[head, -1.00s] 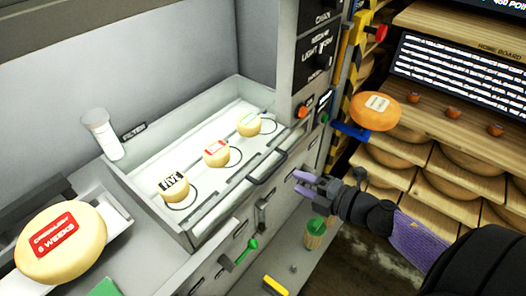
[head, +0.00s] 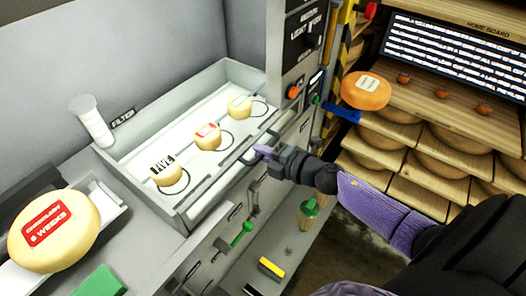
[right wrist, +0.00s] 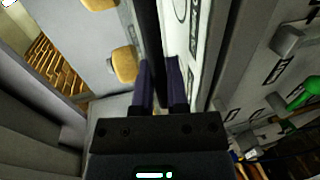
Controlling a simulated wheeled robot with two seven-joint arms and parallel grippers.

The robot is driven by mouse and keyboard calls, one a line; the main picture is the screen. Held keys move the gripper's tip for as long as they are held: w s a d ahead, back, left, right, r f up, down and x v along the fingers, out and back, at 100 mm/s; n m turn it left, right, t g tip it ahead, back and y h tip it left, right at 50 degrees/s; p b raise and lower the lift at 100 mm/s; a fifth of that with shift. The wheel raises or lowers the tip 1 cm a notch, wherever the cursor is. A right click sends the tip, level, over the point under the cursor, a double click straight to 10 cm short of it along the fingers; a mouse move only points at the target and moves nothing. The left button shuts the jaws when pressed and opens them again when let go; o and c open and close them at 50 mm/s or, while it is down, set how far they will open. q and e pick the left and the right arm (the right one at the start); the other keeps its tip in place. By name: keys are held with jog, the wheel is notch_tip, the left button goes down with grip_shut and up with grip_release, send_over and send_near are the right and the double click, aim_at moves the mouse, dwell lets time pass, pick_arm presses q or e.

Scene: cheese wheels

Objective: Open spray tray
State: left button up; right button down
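The spray tray (head: 196,212) is a pale grey drawer-like tray in the cabinet, with three small yellow cheese wheels on its white floor: one (head: 166,176) labelled FIVE, one with a red label (head: 207,137), and one at the back (head: 239,105). Its dark bar handle (head: 244,157) is on the front side. My right gripper (head: 262,151) is at the handle. In the right wrist view the dark handle bar (right wrist: 148,30) runs between the two close-set purple fingers (right wrist: 160,85), which appear closed on it. My left gripper is not in view.
A large cheese wheel (head: 54,232) with a red label lies at lower left. A white cylinder (head: 91,122) stands by the FILTER label. A green lever (head: 242,233) projects below the tray. An orange cheese wheel (head: 366,91) is near the wooden shelves at right.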

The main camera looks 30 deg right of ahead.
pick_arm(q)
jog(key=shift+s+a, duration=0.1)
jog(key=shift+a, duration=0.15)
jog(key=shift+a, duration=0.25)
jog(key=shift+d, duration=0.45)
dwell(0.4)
pick_arm(e)
jog(key=shift+s, duration=0.1)
